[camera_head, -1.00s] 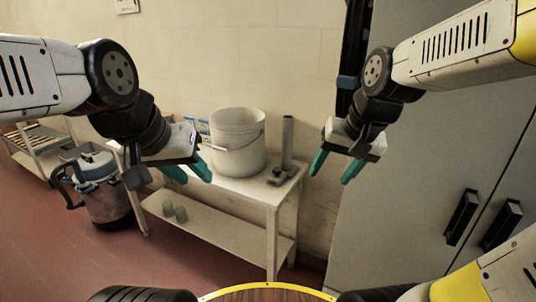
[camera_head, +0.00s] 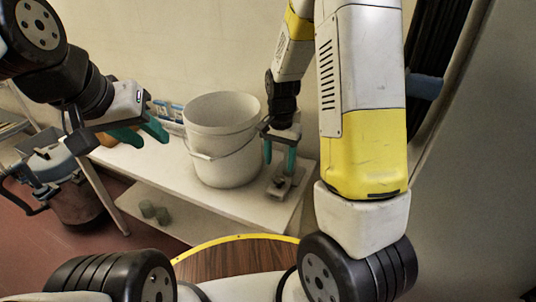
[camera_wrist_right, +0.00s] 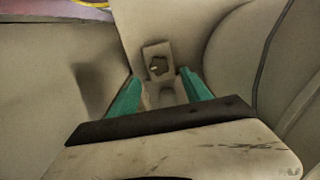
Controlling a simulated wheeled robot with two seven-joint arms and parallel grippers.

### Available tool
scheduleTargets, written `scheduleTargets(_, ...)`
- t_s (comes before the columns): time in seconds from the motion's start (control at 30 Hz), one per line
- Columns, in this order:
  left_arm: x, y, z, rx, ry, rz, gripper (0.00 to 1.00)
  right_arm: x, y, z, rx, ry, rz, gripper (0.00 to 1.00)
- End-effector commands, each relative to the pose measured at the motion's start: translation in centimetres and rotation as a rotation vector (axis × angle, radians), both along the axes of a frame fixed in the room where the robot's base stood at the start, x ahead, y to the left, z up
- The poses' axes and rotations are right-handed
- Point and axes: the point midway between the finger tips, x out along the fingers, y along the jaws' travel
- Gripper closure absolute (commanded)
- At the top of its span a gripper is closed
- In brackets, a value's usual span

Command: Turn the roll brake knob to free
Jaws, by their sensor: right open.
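A small dark knob-like piece (camera_wrist_right: 158,67) sits on a pale plate (camera_wrist_right: 152,49) in the right wrist view, just beyond my right fingertips. I cannot read its setting or be sure it is the roll brake knob. In the head view, the small fixture (camera_head: 281,187) stands on the right end of the bench. My right gripper (camera_head: 279,166) is open above it, green fingers pointing down; the fingers also show in the right wrist view (camera_wrist_right: 161,82). My left gripper (camera_head: 144,137) hangs apart, left of the bucket, with its two green fingers spread and nothing visible between them.
A white bucket (camera_head: 222,160) stands on the bench (camera_head: 150,170) close left of my right gripper. Small blue-labelled items (camera_head: 168,110) sit behind it. Grey cups (camera_head: 155,211) are on the lower shelf.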

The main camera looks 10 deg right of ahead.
Motion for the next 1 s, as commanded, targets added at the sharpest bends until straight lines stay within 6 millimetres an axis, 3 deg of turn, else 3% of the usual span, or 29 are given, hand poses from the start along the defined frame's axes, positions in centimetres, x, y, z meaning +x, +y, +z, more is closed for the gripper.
scheduleTargets(0.2,0.0,0.0,0.0,0.000,0.000,0.000,0.64,-0.2,0.0,-3.7,0.000,0.006,0.001,0.44)
scheduleTargets(0.4,0.0,0.0,0.0,0.000,0.000,0.000,0.64,-0.1,0.0,-6.0,0.000,0.002,0.001,0.44)
scheduleTargets(0.77,0.0,0.0,0.0,0.000,0.000,0.000,0.64,-0.1,0.0,-6.6,0.001,0.001,0.002,0.44)
scheduleTargets(1.0,0.0,0.0,0.0,0.000,0.000,0.000,0.64,-0.1,0.0,-6.6,0.001,0.001,0.002,0.91)
